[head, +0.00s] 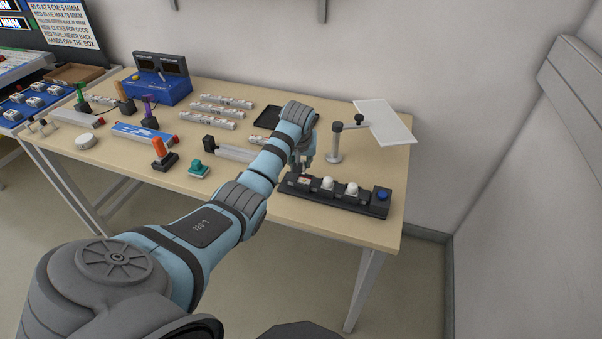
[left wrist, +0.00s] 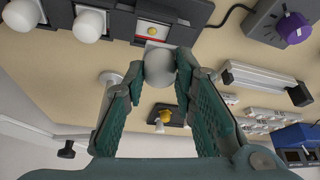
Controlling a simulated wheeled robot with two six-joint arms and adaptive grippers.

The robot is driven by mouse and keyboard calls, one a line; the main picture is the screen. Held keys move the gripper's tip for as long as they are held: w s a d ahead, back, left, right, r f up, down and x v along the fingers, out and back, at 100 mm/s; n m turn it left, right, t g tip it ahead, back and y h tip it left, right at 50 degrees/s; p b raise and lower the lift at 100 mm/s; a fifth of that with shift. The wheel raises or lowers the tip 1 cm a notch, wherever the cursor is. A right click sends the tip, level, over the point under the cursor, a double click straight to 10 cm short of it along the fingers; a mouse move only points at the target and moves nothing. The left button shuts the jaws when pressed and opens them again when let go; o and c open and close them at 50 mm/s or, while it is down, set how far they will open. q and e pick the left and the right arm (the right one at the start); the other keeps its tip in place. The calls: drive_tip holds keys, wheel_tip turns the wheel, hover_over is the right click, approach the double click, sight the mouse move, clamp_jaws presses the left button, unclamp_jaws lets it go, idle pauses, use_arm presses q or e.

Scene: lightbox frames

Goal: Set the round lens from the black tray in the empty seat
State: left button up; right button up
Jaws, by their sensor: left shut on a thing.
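My left gripper (left wrist: 160,88) is shut on a round white lens (left wrist: 160,66) held between its fingertips. In the head view the same gripper (head: 303,164) is over the left end of a black strip (head: 325,201), and my arm hides the lens. The empty seat (left wrist: 152,29) shows a yellow spot and a red edge, just beyond the lens; I cannot tell the gap. Two white domed lenses (head: 327,184) (head: 351,189) sit in neighbouring seats. The black tray (head: 264,121) is behind my arm; a yellow thing (left wrist: 165,116) lies in it in the wrist view. My right gripper is not in view.
A blue button (head: 382,193) is at the strip's right end. A post (head: 334,143) with a white panel (head: 386,122) stands behind it. Left of my arm are a teal-knobbed block (head: 197,168), an orange-handled switch (head: 161,149) and several grey bars. The table's front edge is close to the strip.

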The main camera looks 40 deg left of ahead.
sight(304, 180)
use_arm(q)
drive_tip(key=w+f, duration=0.1)
drive_tip(key=f, duration=0.3)
drive_tip(key=w+f, duration=0.1)
drive_tip(key=f, duration=0.1)
drive_tip(key=shift+w+d+b, duration=0.15)
drive_tip(key=shift+w+b, duration=0.15)
drive_tip(key=shift+b, duration=0.1)
drive_tip(key=shift+c, duration=0.4)
drive_tip(key=shift+s+r, duration=0.1)
drive_tip(key=shift+s, duration=0.1)
drive_tip(key=shift+s+r, duration=0.2)
drive_tip(key=shift+s, duration=0.25)
drive_tip(key=shift+f, duration=0.25)
drive_tip(key=shift+s+d+f, duration=0.1)
drive_tip(key=shift+d+f, duration=0.05)
drive_tip(key=shift+f, duration=0.1)
drive_tip(key=o, duration=0.9)
drive_tip(key=shift+f, duration=0.3)
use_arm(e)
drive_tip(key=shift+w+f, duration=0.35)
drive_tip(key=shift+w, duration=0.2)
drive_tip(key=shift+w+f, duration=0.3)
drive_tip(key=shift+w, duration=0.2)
